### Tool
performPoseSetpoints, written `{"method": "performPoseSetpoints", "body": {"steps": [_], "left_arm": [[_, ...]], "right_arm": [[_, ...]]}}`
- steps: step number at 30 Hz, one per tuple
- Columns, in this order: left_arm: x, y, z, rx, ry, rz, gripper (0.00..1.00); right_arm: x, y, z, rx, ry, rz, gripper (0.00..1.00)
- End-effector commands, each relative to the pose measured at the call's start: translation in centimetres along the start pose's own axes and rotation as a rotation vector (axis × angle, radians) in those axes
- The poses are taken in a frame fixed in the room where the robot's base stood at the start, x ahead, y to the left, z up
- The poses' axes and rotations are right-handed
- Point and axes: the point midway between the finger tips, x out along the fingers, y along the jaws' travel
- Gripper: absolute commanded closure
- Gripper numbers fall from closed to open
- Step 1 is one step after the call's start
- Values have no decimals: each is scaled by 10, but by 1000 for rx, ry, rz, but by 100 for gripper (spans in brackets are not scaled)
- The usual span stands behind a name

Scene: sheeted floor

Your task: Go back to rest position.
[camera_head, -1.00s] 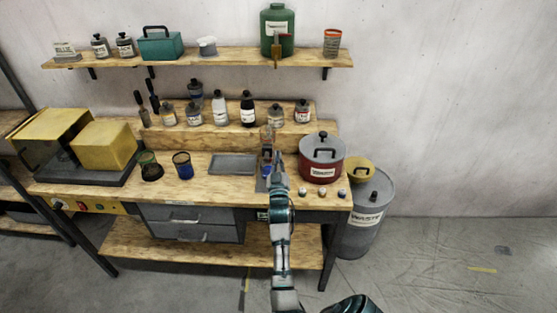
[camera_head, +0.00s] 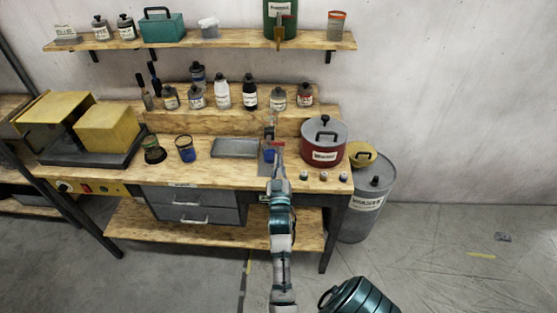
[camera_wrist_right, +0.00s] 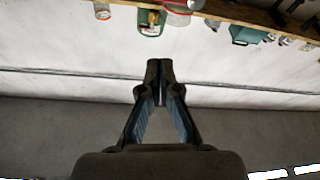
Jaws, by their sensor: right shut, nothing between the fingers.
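My right gripper (camera_head: 278,148) is above the front part of the workbench (camera_head: 225,174), its arm coming up from the bottom of the head view. In the right wrist view its two fingers (camera_wrist_right: 160,70) meet at the tips, with nothing between them. Beyond them is bare wall. In the head view the gripper overlaps a small blue item on the bench; I cannot tell whether they touch. My left gripper is not in view.
A red pot with a grey lid (camera_head: 324,145) stands right of my gripper, a grey tray (camera_head: 235,148) to its left. Several bottles (camera_head: 222,92) line the riser behind. A waste bin (camera_head: 366,205) stands at the bench's right end. The floor farther right is mostly clear.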

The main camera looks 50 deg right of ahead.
Motion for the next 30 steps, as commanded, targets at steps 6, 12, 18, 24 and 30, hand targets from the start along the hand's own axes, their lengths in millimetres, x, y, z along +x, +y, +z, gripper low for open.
{"method": "performPoseSetpoints", "body": {"steps": [6, 12, 18, 24, 30], "left_arm": [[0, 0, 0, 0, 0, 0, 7], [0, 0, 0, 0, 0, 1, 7], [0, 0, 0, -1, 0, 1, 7], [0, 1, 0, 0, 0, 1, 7], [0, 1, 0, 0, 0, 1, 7]], "right_arm": [[0, 0, 0, 0, 0, 0, 100], [-1, -8, 7, 2, -12, -20, 100], [-25, -87, 78, 17, -146, -217, 100], [-110, -181, 191, 8, -379, -489, 100], [-233, -225, 299, -41, -634, -711, 100]]}}
